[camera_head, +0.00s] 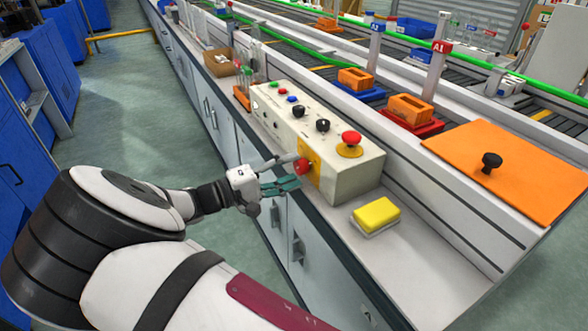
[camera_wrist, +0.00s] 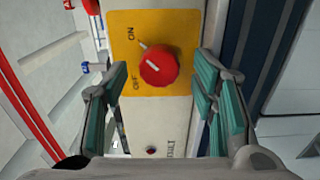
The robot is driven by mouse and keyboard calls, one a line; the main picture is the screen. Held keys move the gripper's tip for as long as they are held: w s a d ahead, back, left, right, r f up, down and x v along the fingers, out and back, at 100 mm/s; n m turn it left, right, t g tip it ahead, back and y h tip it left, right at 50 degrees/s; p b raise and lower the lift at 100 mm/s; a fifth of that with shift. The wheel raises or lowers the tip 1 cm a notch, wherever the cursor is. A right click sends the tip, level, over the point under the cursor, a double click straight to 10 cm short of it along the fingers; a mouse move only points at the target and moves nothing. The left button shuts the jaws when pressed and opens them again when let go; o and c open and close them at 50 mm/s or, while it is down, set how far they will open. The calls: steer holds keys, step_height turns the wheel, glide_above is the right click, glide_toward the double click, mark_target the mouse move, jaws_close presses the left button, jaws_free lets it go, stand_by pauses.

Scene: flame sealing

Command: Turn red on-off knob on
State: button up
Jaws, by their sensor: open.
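The red on-off knob (camera_wrist: 158,67) sits on a yellow plate (camera_wrist: 182,22) marked ON and OFF. The knob bears a slanted white line; which label it points to is hard to tell. My gripper (camera_head: 282,174) is in front of that face. In the wrist view my gripper (camera_wrist: 161,78) is open, its teal-padded fingers on either side of the knob, with visible gaps and no contact seen.
A red emergency button (camera_head: 350,138) and black knobs (camera_head: 322,125) are on the box's top. A yellow sponge (camera_head: 376,214) lies on the counter beside the box. An orange board with a black handle (camera_head: 491,161) is at the right. Floor at the left is clear.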

steer(key=v, duration=1)
steer(key=shift+s+a, duration=0.15)
